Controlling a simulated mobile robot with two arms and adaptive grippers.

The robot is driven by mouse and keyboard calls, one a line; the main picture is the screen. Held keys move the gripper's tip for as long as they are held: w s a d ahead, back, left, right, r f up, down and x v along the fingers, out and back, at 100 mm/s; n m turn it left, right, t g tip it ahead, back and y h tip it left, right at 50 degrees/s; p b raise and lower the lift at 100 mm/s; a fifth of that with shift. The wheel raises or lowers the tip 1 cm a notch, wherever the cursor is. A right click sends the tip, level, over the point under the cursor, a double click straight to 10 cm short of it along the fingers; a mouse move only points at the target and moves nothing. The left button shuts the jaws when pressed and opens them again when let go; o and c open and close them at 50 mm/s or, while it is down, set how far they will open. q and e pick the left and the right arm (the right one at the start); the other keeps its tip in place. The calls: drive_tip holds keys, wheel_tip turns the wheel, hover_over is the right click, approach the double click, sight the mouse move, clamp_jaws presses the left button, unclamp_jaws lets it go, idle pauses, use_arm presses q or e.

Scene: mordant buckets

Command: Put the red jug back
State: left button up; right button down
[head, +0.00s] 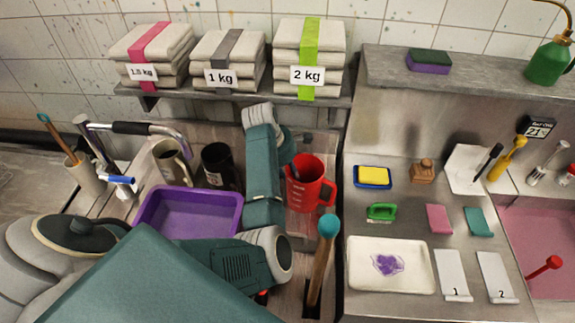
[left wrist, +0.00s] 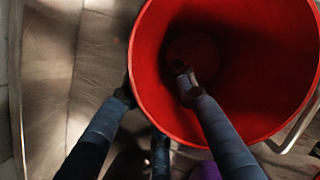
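The red jug (head: 305,193) stands upright on the wooden bench between the purple tub and the steel counter, its handle to the right. In the left wrist view the jug (left wrist: 270,75) is seen from above, its inside dark and apparently empty. My left gripper (head: 294,160) is at the jug's rim, partly hidden by my arm. In the left wrist view its fingers (left wrist: 155,88) straddle the jug's wall: one reaches inside, the others are outside. Whether they press on the wall is unclear. My right gripper is out of view.
A purple tub (head: 190,190) sits left of the jug, with a black mug (head: 217,165) and a beige jug (head: 172,160) behind it. A shelf (head: 250,93) with weighed stacks is above. A blue-topped stick (head: 322,260) stands in front. The steel counter (head: 405,220) at right holds small items.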

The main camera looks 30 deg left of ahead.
use_arm(q)
drive_tip(key=v, duration=1.1)
